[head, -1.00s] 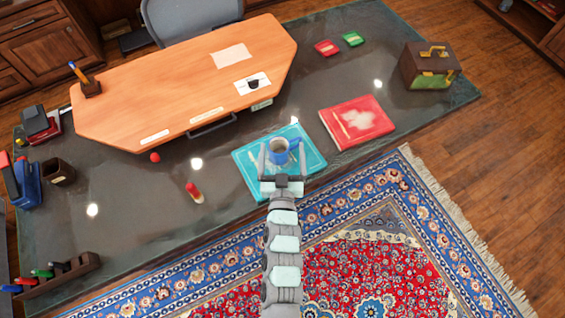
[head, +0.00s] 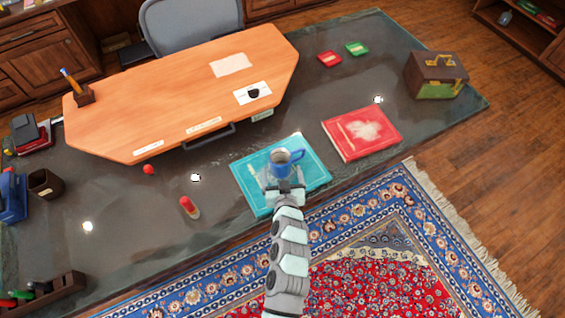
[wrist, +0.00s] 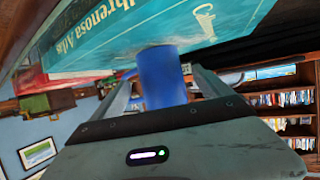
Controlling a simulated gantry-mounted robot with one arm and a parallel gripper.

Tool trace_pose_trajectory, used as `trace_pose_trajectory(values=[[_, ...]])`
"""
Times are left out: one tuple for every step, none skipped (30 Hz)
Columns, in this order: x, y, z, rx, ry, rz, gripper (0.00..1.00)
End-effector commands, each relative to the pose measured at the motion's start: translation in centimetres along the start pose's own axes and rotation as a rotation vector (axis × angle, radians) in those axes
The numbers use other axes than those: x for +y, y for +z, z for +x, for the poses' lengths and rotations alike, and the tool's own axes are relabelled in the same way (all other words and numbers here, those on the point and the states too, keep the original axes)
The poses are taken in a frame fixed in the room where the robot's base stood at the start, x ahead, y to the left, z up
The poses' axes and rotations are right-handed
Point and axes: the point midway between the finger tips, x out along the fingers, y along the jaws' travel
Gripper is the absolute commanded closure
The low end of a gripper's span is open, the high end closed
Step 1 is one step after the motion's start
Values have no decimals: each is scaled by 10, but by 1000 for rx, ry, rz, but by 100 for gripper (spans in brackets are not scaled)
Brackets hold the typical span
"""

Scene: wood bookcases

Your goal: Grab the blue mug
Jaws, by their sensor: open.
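The blue mug (head: 280,160) stands upright on the teal book (head: 248,182) near the front edge of the desk, its handle toward the right in the head view. My gripper (head: 284,174) is right at the mug from the front, and its fingers are partly hidden there. In the wrist view, the mug (wrist: 163,77) sits between the two spread fingers of my gripper (wrist: 158,88), close to the palm. The teal book (wrist: 130,30) shows beside the mug in the wrist view. The gripper is open around the mug; a firm hold is not visible.
A red book (head: 362,133) lies to the right of the teal book. A red-capped cylinder (head: 189,207) stands to the left, with a red ball (head: 149,169) beyond. A raised wooden desktop (head: 190,90) lies behind.

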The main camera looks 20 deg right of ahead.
Motion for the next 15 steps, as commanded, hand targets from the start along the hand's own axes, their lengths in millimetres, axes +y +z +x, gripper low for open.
trace_pose_trajectory(values=[[0,-1,2,0,1,1,11],[0,-1,4,1,1,1,11],[0,-2,8,1,1,2,11],[0,-2,11,1,1,2,11],[0,-3,14,0,0,3,11],[-1,-4,20,-1,-1,3,11],[-1,-5,24,0,-1,3,11],[0,-6,28,1,0,2,11],[0,-6,33,0,-1,2,11],[-1,-5,37,-2,-2,2,11],[-1,-4,40,-3,-2,2,11],[-1,-4,44,-3,-1,1,11],[-1,-5,46,-1,0,1,11],[0,-5,48,1,1,0,11],[0,-6,50,2,1,0,11]])
